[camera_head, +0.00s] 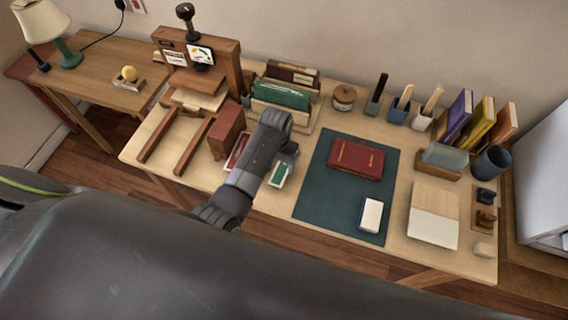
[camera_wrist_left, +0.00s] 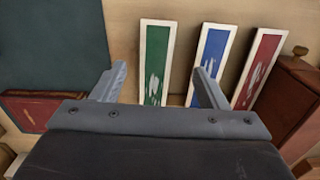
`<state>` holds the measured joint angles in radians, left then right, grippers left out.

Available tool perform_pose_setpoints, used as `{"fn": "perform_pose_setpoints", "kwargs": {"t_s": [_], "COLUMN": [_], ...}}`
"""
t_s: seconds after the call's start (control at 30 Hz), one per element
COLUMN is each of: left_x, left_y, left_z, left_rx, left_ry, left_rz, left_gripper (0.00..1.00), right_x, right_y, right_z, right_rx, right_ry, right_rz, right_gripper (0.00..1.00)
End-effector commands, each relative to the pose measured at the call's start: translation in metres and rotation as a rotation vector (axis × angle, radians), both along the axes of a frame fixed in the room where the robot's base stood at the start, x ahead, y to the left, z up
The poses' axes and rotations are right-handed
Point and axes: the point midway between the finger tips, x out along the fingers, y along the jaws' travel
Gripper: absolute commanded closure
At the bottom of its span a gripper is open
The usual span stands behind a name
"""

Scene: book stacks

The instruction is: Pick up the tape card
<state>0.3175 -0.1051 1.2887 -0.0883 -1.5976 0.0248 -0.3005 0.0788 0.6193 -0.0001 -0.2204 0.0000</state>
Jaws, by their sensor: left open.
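Three narrow white-edged cards lie side by side on the desk: green (camera_wrist_left: 155,62), blue (camera_wrist_left: 212,62) and red (camera_wrist_left: 259,66). I cannot tell which one is the tape card. In the head view the green card (camera_head: 279,174) and part of the red card (camera_head: 238,150) show on either side of my left arm, which hides the blue one. My left gripper (camera_wrist_left: 160,78) is open and empty above the cards. In the wrist view the green card's near end shows between its fingers, and the right finger overlaps the blue card. My right gripper is not in view.
A dark teal mat (camera_head: 316,190) beside the cards holds a red book (camera_head: 355,160) and a small white-topped block (camera_head: 371,214). A reddish-brown box (camera_head: 226,132) stands on the other side. A file rack (camera_head: 283,95) stands behind. The mat's lower middle is clear.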

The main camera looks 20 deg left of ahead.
Motion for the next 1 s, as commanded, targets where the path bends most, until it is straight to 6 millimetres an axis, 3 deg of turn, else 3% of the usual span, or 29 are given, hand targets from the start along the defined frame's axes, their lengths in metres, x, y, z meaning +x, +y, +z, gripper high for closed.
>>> {"fn": "perform_pose_setpoints", "kwargs": {"t_s": [0.4, 0.73, 1.0], "left_x": [-0.001, -0.001, -0.001], "left_y": [-0.005, -0.005, -0.005], "left_z": [-0.042, -0.047, -0.047], "left_rx": [0.0, 0.0, 0.0], "left_ry": [0.001, -0.001, -0.001], "left_rz": [0.0, 0.001, 0.001], "left_gripper": [0.33, 0.33, 0.65], "right_x": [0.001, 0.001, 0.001], "right_y": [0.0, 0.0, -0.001], "right_z": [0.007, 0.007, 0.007], "right_rx": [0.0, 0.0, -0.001], "right_ry": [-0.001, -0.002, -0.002], "right_rz": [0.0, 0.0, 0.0], "right_gripper": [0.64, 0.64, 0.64]}}
